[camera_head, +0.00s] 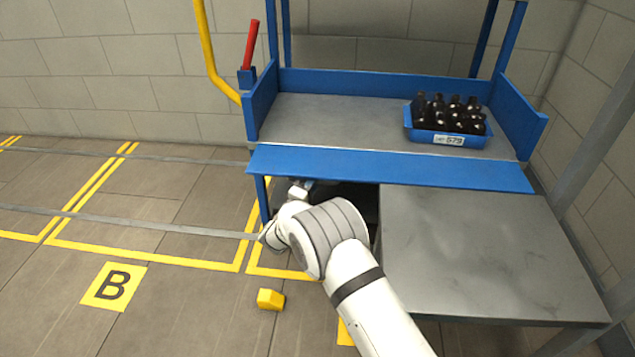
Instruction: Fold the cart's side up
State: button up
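The blue cart (330,108) stands against the back wall with a grey deck. Its front side (390,168) is a long blue panel, folded down and outward along the deck's front edge. The other low sides of the cart stand upright. My gripper (303,184) is just below the left part of the folded side, near its lower edge. Its fingers are mostly hidden by my own wrist and the panel, so I cannot tell whether it is open or touches the panel.
A blue crate (447,138) of dark bottles, labelled 579, sits on the deck's right. A grey metal table (480,250) stands close in front at right. A red lever (251,45) rises at the cart's left corner. A yellow block (270,299) lies on the floor.

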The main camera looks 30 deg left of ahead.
grip_shut()
jog(key=shift+d, duration=0.3)
jog(key=shift+a+r, duration=0.2)
jog(key=shift+a, duration=0.1)
